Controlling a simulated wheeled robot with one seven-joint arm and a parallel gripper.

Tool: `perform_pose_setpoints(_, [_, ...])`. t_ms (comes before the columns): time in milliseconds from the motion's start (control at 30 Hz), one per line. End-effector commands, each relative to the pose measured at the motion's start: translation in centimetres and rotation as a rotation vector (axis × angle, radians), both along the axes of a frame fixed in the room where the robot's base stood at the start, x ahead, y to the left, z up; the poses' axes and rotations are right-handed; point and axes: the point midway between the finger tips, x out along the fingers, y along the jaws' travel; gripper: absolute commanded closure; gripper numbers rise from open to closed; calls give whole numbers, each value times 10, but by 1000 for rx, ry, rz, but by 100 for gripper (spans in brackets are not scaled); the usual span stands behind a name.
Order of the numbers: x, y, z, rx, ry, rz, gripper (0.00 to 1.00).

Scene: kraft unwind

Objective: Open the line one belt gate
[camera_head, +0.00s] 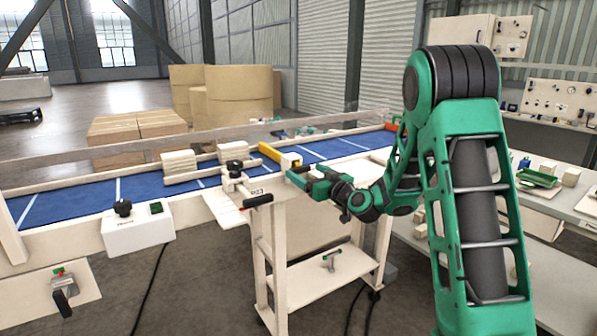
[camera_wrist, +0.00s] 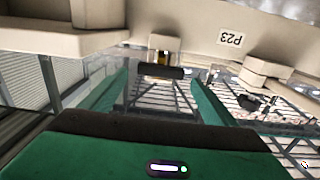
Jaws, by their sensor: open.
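A yellow bar (camera_head: 270,152), which looks like the belt gate, reaches out over the blue belt (camera_head: 75,203) from the near rail. Its near end meets a pale block by the rail. My gripper (camera_head: 290,174) is just in front of this end, at the rail. In the wrist view my gripper's green fingers (camera_wrist: 160,95) are spread apart. The fingers appear clear of the handle; the exact gap cannot be told.
Pale blocks (camera_head: 179,162) sit on the belt left of the bar. A black-handled lever (camera_head: 258,201) and a control box (camera_head: 138,229) are on the near side. A P23 label (camera_wrist: 232,40) shows upside down. A bench (camera_head: 570,190) with parts stands at right.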

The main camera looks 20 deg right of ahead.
Motion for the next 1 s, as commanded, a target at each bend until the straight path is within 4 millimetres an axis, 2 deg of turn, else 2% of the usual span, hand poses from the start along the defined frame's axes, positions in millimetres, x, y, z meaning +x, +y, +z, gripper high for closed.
perform_pose_setpoints(100, [20,6,0,-2,-1,3,19])
perform_pose_setpoints(300, [41,11,0,0,1,2,19])
perform_pose_setpoints(700, [47,12,0,1,1,1,19])
perform_pose_setpoints(767, [47,12,0,1,1,1,31])
perform_pose_setpoints(933, [47,12,0,0,1,1,71])
perform_pose_setpoints(967, [47,12,0,0,1,1,78])
perform_pose_setpoints(1000, [47,12,0,0,1,1,78])
